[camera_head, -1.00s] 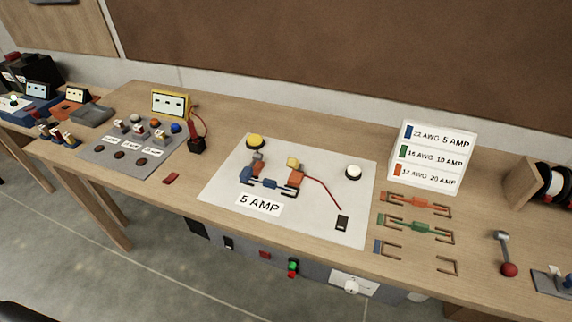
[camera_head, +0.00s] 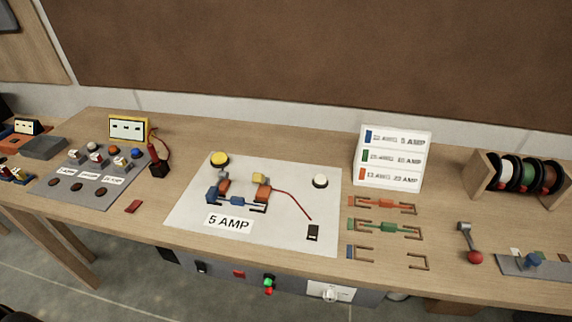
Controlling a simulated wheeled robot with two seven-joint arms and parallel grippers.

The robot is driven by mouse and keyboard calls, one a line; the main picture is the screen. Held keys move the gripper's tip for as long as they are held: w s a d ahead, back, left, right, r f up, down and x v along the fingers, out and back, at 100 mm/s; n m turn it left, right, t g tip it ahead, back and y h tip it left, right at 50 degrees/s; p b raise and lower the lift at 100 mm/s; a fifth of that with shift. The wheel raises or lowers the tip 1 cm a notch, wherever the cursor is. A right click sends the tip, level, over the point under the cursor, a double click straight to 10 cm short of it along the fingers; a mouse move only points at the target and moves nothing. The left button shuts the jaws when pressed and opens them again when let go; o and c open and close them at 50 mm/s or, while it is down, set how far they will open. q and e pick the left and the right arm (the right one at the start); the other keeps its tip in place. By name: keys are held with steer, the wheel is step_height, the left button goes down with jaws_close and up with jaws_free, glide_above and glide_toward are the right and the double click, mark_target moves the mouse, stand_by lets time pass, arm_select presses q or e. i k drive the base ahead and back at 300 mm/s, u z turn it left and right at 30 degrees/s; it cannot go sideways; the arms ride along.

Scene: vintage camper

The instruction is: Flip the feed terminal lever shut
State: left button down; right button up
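A white board (camera_head: 185,222) marked "5 AMP" lies on the bench in mid view. Two small terminals stand on it. The left terminal (camera_head: 214,194) has blue, orange and grey parts. The right terminal (camera_head: 262,191) is orange with a yellow part on top, and a red wire runs from it toward a black piece (camera_head: 313,232). A blue-bodied link (camera_head: 238,201) lies between them. Which terminal is the feed one, and how its lever stands, is too small to tell. Neither of my grippers is in view.
The board also bears a yellow dome (camera_head: 219,159) and a white dome (camera_head: 320,181). A colour chart (camera_head: 392,158) stands behind several links. A red-knobbed lever (camera_head: 470,244) and spool rack (camera_head: 485,174) are at right. A grey panel (camera_head: 88,184) and yellow meter (camera_head: 128,128) are at left.

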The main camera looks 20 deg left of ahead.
mark_target(257, 178)
steer(key=z, duration=1.35)
steer(key=k, duration=1.65)
steer(key=u, duration=1)
